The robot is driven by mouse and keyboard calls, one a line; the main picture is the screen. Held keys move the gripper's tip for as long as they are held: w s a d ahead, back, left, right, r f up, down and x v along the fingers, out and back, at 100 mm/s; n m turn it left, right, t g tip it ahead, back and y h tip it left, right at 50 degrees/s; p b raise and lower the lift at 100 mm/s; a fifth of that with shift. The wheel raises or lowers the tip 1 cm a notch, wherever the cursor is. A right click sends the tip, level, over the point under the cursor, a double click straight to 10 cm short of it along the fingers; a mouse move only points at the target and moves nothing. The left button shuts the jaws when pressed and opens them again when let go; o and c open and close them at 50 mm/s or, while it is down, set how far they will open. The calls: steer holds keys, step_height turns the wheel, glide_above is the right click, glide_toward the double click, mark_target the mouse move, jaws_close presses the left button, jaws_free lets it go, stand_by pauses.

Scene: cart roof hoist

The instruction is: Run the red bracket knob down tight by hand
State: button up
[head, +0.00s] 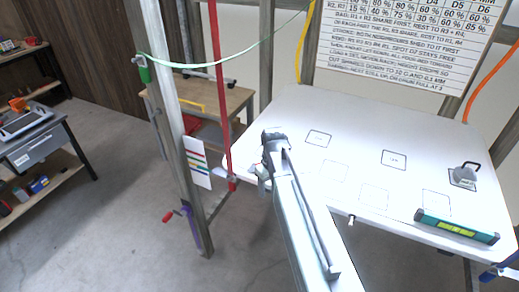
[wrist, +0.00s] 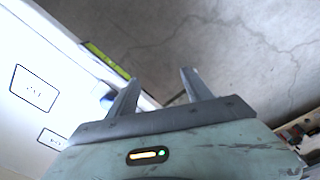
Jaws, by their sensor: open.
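A small red knob (head: 168,217) on a dark stem sticks out to the left of the pale upright post (head: 166,75), low down. I take it to be the bracket knob; it is too small to tell how tight it sits. My gripper is at the far end of my arm, over the left edge of the white panel, to the right of the knob and clearly apart from it. In the wrist view my gripper (wrist: 158,85) has its two fingers spread, with nothing between them. The knob does not show in the wrist view.
The white panel (head: 330,190) bears outlined squares, a grey weight with a handle (head: 464,174) and a green level (head: 456,226). A workbench (head: 205,100) stands behind. Grey floor left of the post is clear.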

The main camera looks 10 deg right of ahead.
steer(key=w+n, duration=0.8)
steer(key=w, duration=0.2)
steer(key=w+n, duration=0.9)
steer(key=w, duration=0.1)
steer(key=shift+r+n+g, duration=0.15)
steer(key=shift+n+g, duration=0.15)
steer(key=shift+w+n, duration=0.35)
steer(key=shift+n, duration=0.35)
step_height(320, 180, down, 8)
steer(key=b, duration=0.8)
steer(key=shift+s, duration=0.1)
steer(key=shift+r, duration=0.15)
steer(key=shift+c, duration=0.3)
